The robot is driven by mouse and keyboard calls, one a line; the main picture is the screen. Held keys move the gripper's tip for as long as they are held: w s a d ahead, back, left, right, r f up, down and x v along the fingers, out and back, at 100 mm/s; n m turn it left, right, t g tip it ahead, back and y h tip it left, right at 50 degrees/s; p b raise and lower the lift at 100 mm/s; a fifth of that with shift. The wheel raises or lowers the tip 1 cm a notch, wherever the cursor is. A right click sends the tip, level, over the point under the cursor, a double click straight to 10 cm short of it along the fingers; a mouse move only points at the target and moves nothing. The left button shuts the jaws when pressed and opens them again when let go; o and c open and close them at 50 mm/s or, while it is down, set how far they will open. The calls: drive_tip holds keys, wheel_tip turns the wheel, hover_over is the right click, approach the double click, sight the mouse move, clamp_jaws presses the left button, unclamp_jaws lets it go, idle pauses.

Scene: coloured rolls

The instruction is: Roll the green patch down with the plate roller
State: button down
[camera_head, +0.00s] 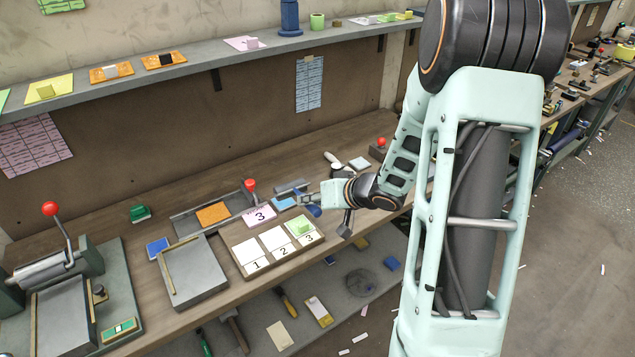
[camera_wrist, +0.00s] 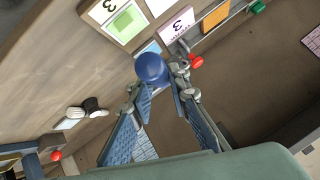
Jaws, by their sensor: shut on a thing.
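The green patch (camera_head: 300,225) lies on the white card marked 3, at the right end of a wooden tray (camera_head: 277,266); it also shows at the top of the wrist view (camera_wrist: 125,22). My gripper (camera_head: 310,202) is over the bench just beyond the tray's right end. In the wrist view my gripper (camera_wrist: 163,84) has its fingers closed around a round blue knob (camera_wrist: 152,68). Whatever is under the knob is hidden, so I cannot tell if it is the plate roller. A metal roller with a red-knobbed lever (camera_head: 42,271) stands at far left.
A pink card marked 3 (camera_head: 259,217) and a light blue pad (camera_head: 284,203) lie near my gripper. An orange pad (camera_head: 213,214), a grey plate (camera_head: 196,272) and a blue pad (camera_head: 158,248) are farther left. A red-knobbed lever (camera_head: 250,186) rises behind the tray.

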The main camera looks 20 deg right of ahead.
sight(316, 206)
drive_tip(key=s, duration=0.1)
drive_tip(key=r+p, duration=0.1)
drive_tip(key=s+g+p, duration=0.1)
drive_tip(key=shift+s+d+r+n, duration=0.15)
drive_tip(key=shift+s+d+n, duration=0.15)
drive_tip(key=shift+d, duration=0.1)
drive_tip(key=shift+s+f, duration=0.2)
drive_tip(key=shift+f, duration=0.05)
wheel_tip(316, 206, down, 6)
drive_tip(key=b, duration=0.6)
drive_tip(key=shift+f+b, duration=0.15)
drive_tip(key=shift+b, duration=0.2)
drive_tip(key=shift+f, duration=0.35)
drive_tip(key=shift+s, duration=0.1)
